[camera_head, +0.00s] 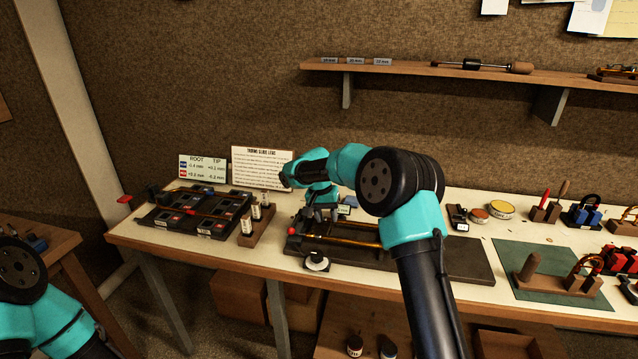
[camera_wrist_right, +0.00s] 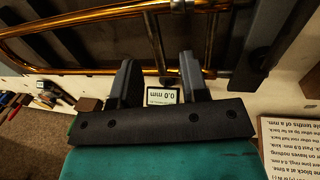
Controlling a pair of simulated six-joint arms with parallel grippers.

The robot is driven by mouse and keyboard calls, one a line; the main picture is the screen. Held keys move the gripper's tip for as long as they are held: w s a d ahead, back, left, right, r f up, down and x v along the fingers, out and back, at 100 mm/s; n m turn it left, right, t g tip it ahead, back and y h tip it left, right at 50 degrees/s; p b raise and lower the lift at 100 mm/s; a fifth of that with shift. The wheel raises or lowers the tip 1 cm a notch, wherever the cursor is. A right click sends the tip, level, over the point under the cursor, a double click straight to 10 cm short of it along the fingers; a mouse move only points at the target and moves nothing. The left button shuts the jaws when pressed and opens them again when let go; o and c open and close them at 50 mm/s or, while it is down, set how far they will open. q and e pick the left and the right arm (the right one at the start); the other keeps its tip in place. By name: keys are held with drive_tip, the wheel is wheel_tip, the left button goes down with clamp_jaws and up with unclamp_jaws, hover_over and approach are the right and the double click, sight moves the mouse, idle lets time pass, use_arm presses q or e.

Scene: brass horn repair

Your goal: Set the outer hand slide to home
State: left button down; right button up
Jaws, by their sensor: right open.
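The brass hand slide (camera_head: 352,242) lies along a long dark fixture (camera_head: 462,266) on the bench. In the wrist view its tubes (camera_wrist_right: 90,19) run across the top, with a thin crossbar between them. My right gripper (camera_head: 322,214) is over the left part of the fixture. In the wrist view its two fingers (camera_wrist_right: 158,66) are open and apart, reaching toward the tubes; whether they touch is unclear. A small readout (camera_wrist_right: 162,95) showing 0.0 mm appears between the fingers. My arm hides part of the slide in the head view. The left gripper is out of frame.
A compartmented tray (camera_head: 165,217) and a wooden vial rack (camera_head: 257,238) stand left of the fixture. A round dial (camera_head: 317,263) sits at its front. A green mat (camera_head: 510,257) with a wooden stand lies to the right. Printed cards (camera_head: 262,168) stand behind.

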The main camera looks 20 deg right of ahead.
wheel_tip(320, 180, up, 14)
drive_tip(key=w+a, duration=0.1)
drive_tip(key=a, duration=0.1)
drive_tip(key=shift+w+a+f, duration=0.2)
drive_tip(key=shift+a+f, duration=0.05)
drive_tip(key=s+a+f+m+t+y, duration=0.2)
drive_tip(key=s+a+f+y, duration=0.25)
drive_tip(key=a+f, duration=0.4)
drive_tip(key=s+a+f+m+t+y, duration=0.1)
drive_tip(key=s+a+f+m+y, duration=0.15)
drive_tip(key=s+a+f, duration=0.5)
drive_tip(key=s+d+f+n, duration=0.4)
drive_tip(key=s+d+f, duration=0.3)
drive_tip(key=s+f, duration=0.6)
drive_tip(key=s+d+f+n+g+h, duration=0.1)
drive_tip(key=s+d+f+n, duration=0.3)
drive_tip(key=s+f, duration=0.9)
drive_tip(key=d+f, duration=0.1)
drive_tip(key=d, duration=0.2)
drive_tip(key=shift+s+d+f+n, duration=0.15)
drive_tip(key=shift+s+d+n, duration=0.1)
drive_tip(key=shift+s+n, duration=0.1)
